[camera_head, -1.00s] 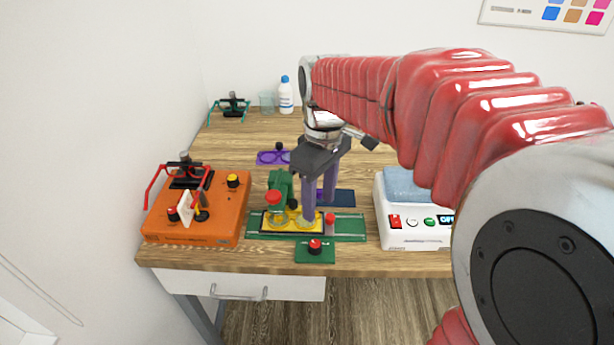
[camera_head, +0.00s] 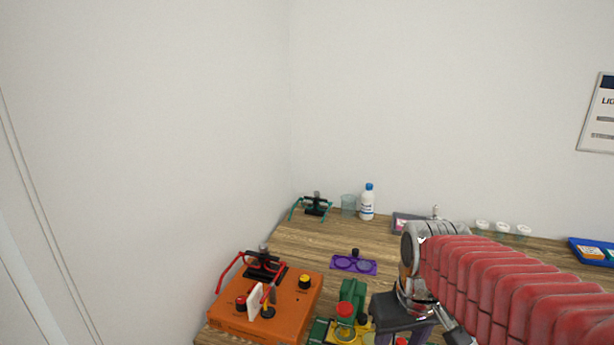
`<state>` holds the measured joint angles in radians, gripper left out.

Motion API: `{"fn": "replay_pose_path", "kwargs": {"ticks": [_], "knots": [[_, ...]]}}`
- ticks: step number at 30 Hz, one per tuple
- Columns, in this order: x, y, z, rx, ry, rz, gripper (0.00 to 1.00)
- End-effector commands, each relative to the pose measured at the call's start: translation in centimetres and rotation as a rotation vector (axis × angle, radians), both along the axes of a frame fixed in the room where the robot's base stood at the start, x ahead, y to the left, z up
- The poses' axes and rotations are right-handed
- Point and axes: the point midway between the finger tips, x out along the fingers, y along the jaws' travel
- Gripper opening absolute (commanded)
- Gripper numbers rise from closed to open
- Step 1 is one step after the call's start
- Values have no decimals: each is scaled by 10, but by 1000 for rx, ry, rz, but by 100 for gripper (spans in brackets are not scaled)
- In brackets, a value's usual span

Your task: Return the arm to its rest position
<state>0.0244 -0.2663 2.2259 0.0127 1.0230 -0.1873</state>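My gripper (camera_head: 404,322) hangs from the end of my red-sleeved arm (camera_head: 510,285) at the bottom of the head view. Its dark body and the tops of its purple fingers show. The fingertips are cut off by the lower edge, so I cannot tell how far apart they are or whether they hold anything. The gripper is over the front part of the wooden table (camera_head: 310,237), just right of a green device with a red knob (camera_head: 345,310).
A blue tray (camera_head: 578,250) is far right. A wall closes the left side.

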Motion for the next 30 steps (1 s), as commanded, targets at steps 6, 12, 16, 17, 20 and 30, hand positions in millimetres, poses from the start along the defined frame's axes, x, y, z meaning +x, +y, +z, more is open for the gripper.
{"fn": "replay_pose_path", "kwargs": {"ticks": [6, 12, 16, 17, 20, 30], "knots": [[-28, 1, 6, 15, -101, -101, 44], [-51, 3, 11, 30, -185, -155, 44], [-65, 4, 15, 37, -239, -164, 44], [-69, 4, 16, 37, -250, -162, 44], [-78, 5, 21, 39, -284, -158, 44], [-82, 6, 34, 44, -332, -151, 44]]}}
